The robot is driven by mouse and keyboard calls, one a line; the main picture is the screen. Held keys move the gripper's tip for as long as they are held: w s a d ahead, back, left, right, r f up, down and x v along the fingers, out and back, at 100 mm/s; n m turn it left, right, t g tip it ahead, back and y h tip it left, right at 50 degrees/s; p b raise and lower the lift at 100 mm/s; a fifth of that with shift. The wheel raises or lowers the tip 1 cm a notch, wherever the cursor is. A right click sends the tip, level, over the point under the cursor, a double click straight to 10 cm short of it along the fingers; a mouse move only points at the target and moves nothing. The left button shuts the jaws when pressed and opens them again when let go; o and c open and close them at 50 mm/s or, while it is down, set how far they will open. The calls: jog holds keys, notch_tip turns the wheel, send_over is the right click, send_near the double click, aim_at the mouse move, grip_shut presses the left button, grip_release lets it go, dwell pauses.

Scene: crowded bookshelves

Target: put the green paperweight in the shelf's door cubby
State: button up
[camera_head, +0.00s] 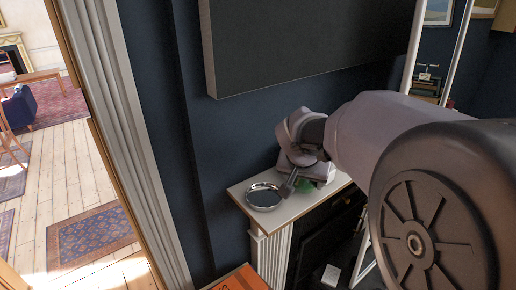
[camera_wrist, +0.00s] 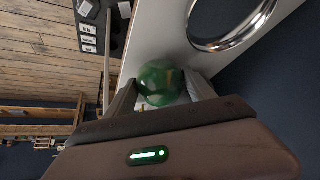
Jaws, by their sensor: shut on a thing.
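The green paperweight (camera_wrist: 158,84) is a round, glossy ball held between the two fingers of my gripper (camera_wrist: 162,92) in the wrist view. In the head view my gripper (camera_head: 292,186) is over the white mantel shelf (camera_head: 310,205), and only a bit of the green paperweight (camera_head: 304,186) shows under it. I cannot tell whether the paperweight touches the mantel. No door cubby can be made out in either view.
A round silver-rimmed dish (camera_head: 264,197) lies on the mantel just left of my gripper; it also shows in the wrist view (camera_wrist: 268,32). A large dark panel (camera_head: 300,45) hangs on the wall above. An orange book (camera_head: 240,279) is at the bottom. A doorway opens left.

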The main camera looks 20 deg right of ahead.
jog(key=shift+f, duration=0.45)
jog(key=shift+f, duration=0.1)
jog(key=o, duration=1.8)
jog(key=shift+c, duration=0.2)
